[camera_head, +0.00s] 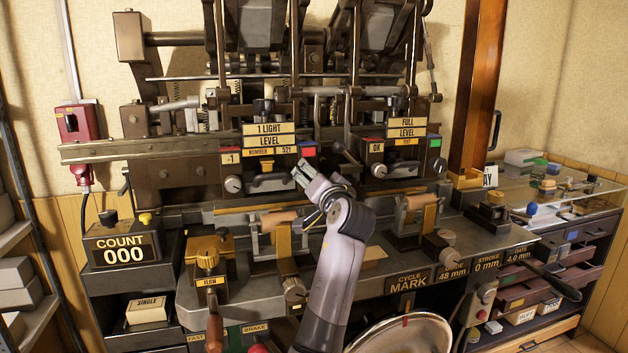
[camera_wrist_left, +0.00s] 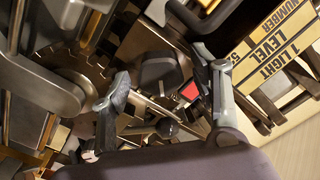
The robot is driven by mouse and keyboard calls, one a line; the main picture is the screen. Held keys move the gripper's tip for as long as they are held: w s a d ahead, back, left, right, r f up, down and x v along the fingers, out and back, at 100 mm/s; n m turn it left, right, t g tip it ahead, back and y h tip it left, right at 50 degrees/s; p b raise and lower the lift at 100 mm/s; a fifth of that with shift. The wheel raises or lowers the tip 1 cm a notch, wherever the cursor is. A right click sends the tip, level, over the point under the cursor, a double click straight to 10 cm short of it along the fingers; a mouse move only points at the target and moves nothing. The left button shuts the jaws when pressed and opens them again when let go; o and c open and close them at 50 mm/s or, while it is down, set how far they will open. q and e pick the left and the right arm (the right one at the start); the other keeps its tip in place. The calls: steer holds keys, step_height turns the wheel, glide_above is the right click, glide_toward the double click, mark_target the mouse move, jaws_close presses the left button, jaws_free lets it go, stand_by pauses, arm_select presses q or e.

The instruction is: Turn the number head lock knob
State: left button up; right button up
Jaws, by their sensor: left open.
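The number head, with its yellow plates "1 LIGHT", "LEVEL" and "NUMBER 521" (camera_head: 269,140), is left of centre on the press. A round grey knob (camera_head: 233,184) with a pale mark is at its lower left. No label shows which knob is the lock. My left gripper (camera_head: 304,176) is just right of and below the head, open, with nothing seen held. In the left wrist view its fingers (camera_wrist_left: 168,92) are spread. A dark rounded part (camera_wrist_left: 160,74), a red button (camera_wrist_left: 189,91) and a black ball (camera_wrist_left: 167,128) show between them. My right gripper is out of view.
A second head with "FULL LEVEL" plates (camera_head: 406,133) is to the right. A black ball lever (camera_head: 338,147) sits between the heads. Rollers on brackets (camera_head: 279,220) stand below. A COUNT box (camera_head: 124,250) is at left. A glass-topped cabinet (camera_head: 560,190) is at right.

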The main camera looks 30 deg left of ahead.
arm_select(q)
steer(key=v, duration=1.2)
stand_by(0.3)
